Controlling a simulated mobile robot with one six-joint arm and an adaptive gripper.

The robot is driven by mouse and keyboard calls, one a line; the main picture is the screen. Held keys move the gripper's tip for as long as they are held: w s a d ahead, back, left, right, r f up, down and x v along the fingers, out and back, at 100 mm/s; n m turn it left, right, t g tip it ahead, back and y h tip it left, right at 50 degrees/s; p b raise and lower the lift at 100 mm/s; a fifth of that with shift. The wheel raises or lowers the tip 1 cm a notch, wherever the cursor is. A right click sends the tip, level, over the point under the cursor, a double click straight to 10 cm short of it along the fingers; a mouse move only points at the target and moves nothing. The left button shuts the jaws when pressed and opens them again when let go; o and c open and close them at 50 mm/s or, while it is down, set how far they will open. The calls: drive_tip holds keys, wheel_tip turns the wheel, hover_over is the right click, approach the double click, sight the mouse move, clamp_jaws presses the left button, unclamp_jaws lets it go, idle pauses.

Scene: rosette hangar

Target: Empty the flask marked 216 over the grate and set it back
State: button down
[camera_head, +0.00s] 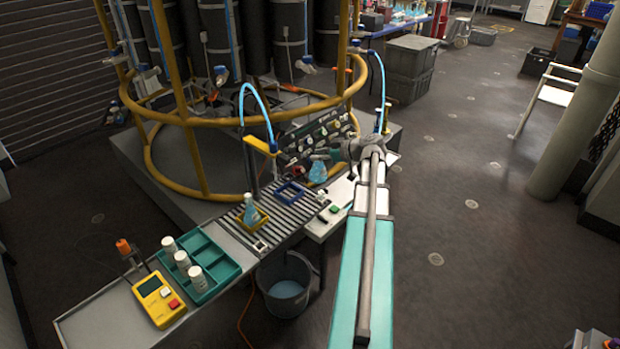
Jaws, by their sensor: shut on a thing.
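My gripper (321,157) is shut on a flask (318,174) with blue contents. It holds the flask roughly upright at the right end of the slatted grate (268,232), seemingly above it. A second flask (250,210) with bluish contents stands in a yellow square frame (262,225) on the grate. A blue square frame (291,200) on the grate is empty, to the left of the held flask. No number can be read on either flask from here. My arm comes in from the lower right.
A green tray (228,272) with several white bottles and a yellow meter (158,298) sit on the bench's left part. A bucket (286,290) stands under the bench. A panel (318,135) stands behind my gripper.

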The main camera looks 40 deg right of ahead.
sight(311, 173)
drive_tip(key=f+b, duration=0.2)
drive_tip(key=w+a+f+b, duration=0.1)
drive_tip(key=f+b, duration=0.1)
drive_tip(key=f, duration=0.1)
drive_tip(key=w+f+b, duration=0.1)
drive_tip(key=f+b, duration=0.2)
drive_tip(key=shift+a, duration=0.3)
